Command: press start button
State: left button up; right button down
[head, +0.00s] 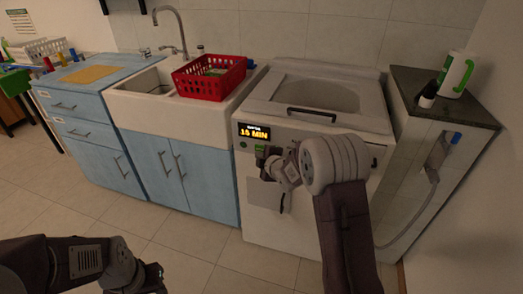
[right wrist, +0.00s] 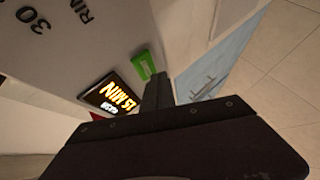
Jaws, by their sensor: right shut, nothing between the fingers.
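A green square button (head: 260,150) sits just below the display. It also shows in the right wrist view (right wrist: 144,65), right by the fingertips. My right gripper (head: 266,162) is shut and empty, its tips at the button's edge; I cannot tell whether they touch it. My left gripper (head: 152,279) is low at the bottom left, far from the machine; its jaws are unclear.
A red basket (head: 210,78) stands by the sink, left of the machine. Blue cabinets (head: 175,165) line the wall. A dark-topped stand (head: 440,100) with bottles is close on the right. The tiled floor in front is clear.

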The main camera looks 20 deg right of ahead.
jog(key=shift+w, duration=0.1)
jog(key=shift+w+d, duration=0.25)
jog(key=shift+w+d, duration=0.2)
jog(key=shift+w, duration=0.1)
dwell(0.8)
jog(key=shift+s+a+b, duration=0.4)
jog(key=shift+s+a, duration=0.05)
jog(key=shift+s, duration=0.2)
